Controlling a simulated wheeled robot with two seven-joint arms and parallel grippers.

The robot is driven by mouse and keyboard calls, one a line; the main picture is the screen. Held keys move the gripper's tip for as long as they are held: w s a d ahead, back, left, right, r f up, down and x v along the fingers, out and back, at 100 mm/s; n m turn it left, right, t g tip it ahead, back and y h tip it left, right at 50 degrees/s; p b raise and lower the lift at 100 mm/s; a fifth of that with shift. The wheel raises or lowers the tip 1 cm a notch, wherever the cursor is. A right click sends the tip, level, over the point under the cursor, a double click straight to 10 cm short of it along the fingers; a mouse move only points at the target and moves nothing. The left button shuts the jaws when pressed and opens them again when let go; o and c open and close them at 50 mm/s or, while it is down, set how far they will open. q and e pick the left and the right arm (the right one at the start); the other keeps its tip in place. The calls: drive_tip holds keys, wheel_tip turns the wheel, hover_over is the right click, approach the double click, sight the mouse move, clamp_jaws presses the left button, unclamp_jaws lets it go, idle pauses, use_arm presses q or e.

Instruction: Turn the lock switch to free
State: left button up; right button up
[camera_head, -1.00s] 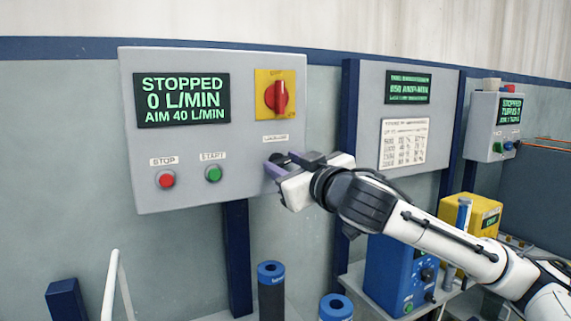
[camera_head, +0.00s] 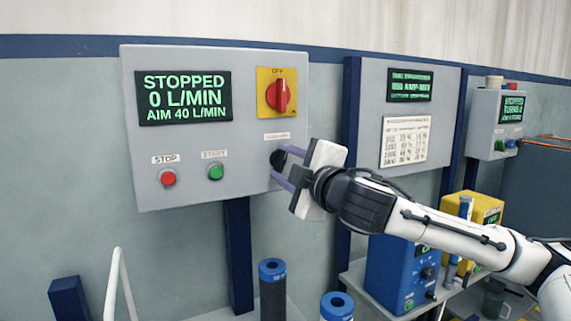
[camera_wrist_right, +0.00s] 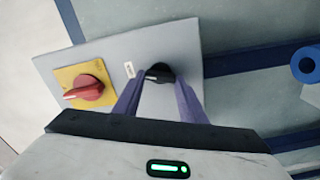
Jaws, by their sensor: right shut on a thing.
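The lock switch (camera_head: 278,160) is a small black knob at the lower right of the grey control panel, under a small label too blurred to read. It also shows in the right wrist view (camera_wrist_right: 159,73), with a pale pointer line. My right gripper (camera_head: 280,167) reaches it from the right, its purple fingers one above the other around the knob. In the wrist view the fingers (camera_wrist_right: 157,88) lie on either side of the knob, shut on it. The panel display (camera_head: 184,98) reads STOPPED, 0 L/MIN, AIM 40 L/MIN. My left gripper is not in view.
On the same panel are a red rotary switch (camera_head: 278,94) on a yellow plate, a red stop button (camera_head: 168,178) and a green start button (camera_head: 215,171). A second panel (camera_head: 404,143) stands to the right. A blue device (camera_head: 393,275) sits below my right arm.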

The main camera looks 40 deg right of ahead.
drive_tip(key=shift+f+n, duration=0.15)
drive_tip(key=shift+n, duration=1.75)
drive_tip(key=o, duration=1.1)
drive_tip(key=shift+c, duration=0.2)
drive_tip(key=s+b, duration=0.1)
drive_tip(key=b, duration=0.2)
drive_tip(key=s+f+b, duration=0.1)
drive_tip(key=b, duration=0.2)
drive_tip(key=shift+s+a, duration=0.15)
drive_tip(key=shift+a, duration=0.25)
drive_tip(key=r+b+v, duration=0.1)
drive_tip(key=b+v, duration=0.1)
drive_tip(key=v, duration=0.6)
